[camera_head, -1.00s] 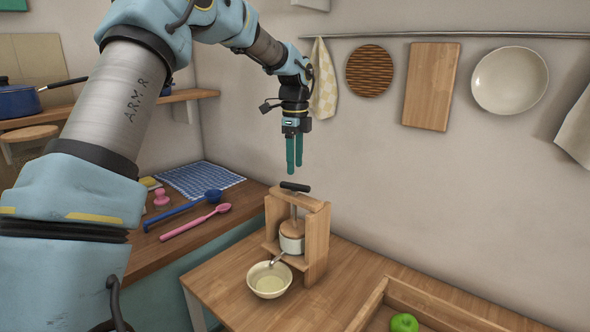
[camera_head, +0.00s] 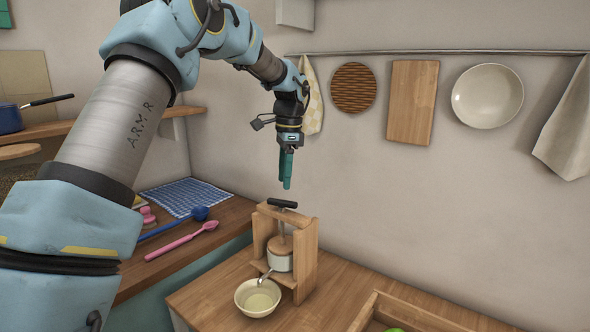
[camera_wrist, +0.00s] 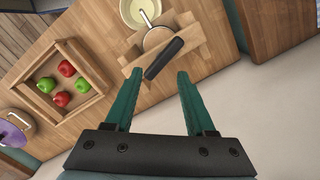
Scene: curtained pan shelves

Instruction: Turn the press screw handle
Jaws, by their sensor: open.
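The press is a wooden frame (camera_head: 304,262) standing on the wooden table, with a black screw handle (camera_head: 282,203) across its top. A white pot (camera_head: 280,261) with a wooden plate sits inside the frame, under the screw. My gripper (camera_head: 286,186) points down just above the handle, with its green fingers apart and empty. In the wrist view the handle (camera_wrist: 164,58) lies slanted, beyond the open fingertips (camera_wrist: 158,73) and between them. The gripper does not touch the handle there, as far as I can tell.
A cream bowl (camera_head: 258,298) stands in front of the press, under its spout. A wooden tray (camera_wrist: 97,97) with red and green apples lies to one side. A pink spoon (camera_head: 182,242) and a blue ladle (camera_head: 200,213) lie on the left counter.

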